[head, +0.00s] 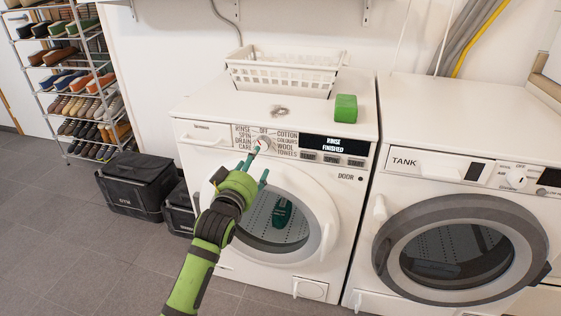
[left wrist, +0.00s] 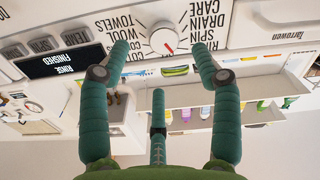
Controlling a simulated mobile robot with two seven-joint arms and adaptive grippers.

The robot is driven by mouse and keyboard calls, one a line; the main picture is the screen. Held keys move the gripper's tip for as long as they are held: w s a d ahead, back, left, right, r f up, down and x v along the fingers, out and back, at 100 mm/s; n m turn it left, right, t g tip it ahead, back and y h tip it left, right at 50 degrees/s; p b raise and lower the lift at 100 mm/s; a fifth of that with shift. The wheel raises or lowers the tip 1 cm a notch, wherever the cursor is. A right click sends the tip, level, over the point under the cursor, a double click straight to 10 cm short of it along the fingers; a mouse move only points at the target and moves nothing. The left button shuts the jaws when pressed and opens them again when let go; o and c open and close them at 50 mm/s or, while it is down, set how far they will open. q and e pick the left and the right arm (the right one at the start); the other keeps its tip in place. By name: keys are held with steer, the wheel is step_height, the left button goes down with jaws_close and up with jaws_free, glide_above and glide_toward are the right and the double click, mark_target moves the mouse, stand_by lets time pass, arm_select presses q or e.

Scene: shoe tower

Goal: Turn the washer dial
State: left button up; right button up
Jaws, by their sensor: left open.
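The washer dial (head: 263,142) is a round white knob with a red mark on the left washer's (head: 350,200) control panel. Printed labels such as RINSE, SPIN, DRAIN, COTTON and WOOL surround it. In the left wrist view, the dial (left wrist: 163,38) appears upside down, between and just beyond the fingertips. My left gripper (head: 259,161), with green fingers, is open in front of the panel. In the left wrist view, my left gripper (left wrist: 161,54) has its fingers spread to either side of the dial. Contact cannot be told. The display (head: 334,144) reads RINSE FINISHED.
A white basket (head: 283,77) and a green block (head: 346,108) stand on the washer. A green shoe (head: 284,211) shows in its drum. A second machine (head: 450,130) stands right. Black bins (head: 138,185) and a shoe rack (head: 73,90) are left.

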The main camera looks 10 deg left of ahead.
mark_target(262, 147)
arm_select(q)
steer(key=w, duration=0.3)
steer(key=w+b, duration=0.1)
steer(key=w, duration=0.1)
steer(key=shift+w+a+r, duration=0.1)
steer(key=shift+w+r, duration=0.1)
steer(key=shift+w, duration=0.7)
arm_select(e)
steer(key=shift+a+r, duration=0.2)
steer(key=shift+r, duration=0.65)
